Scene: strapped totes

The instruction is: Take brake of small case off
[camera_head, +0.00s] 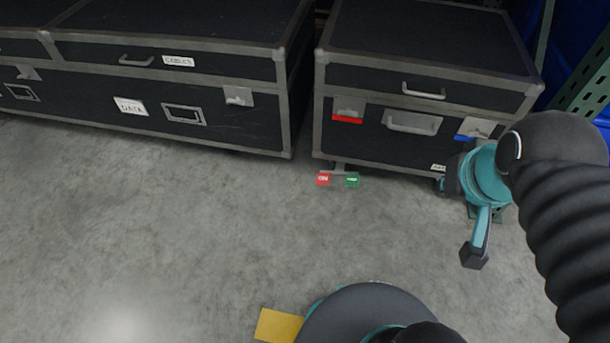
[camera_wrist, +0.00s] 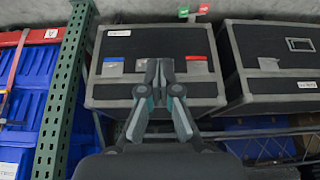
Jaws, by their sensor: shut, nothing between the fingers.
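The small case (camera_head: 430,60) is black with grey metal edges and stands on the floor at the right of the head view. It also shows, upside down, in the wrist view (camera_wrist: 130,90). Its brake, at the bottom front left corner, has a red pedal (camera_head: 323,179) and a green pedal (camera_head: 352,180) close to the floor, each with a small white mark. In the wrist view the red (camera_wrist: 184,11) and green (camera_wrist: 203,9) pedals show at the top edge. My gripper (camera_wrist: 160,72) is shut and empty, apart from the pedals, in front of the case.
A longer black case (camera_head: 180,50) stands to the left across a narrow gap. A green perforated rack post (camera_head: 585,80) and blue bins (camera_head: 565,45) are at the right. A yellow floor mark (camera_head: 278,326) lies in front. The grey floor before the cases is clear.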

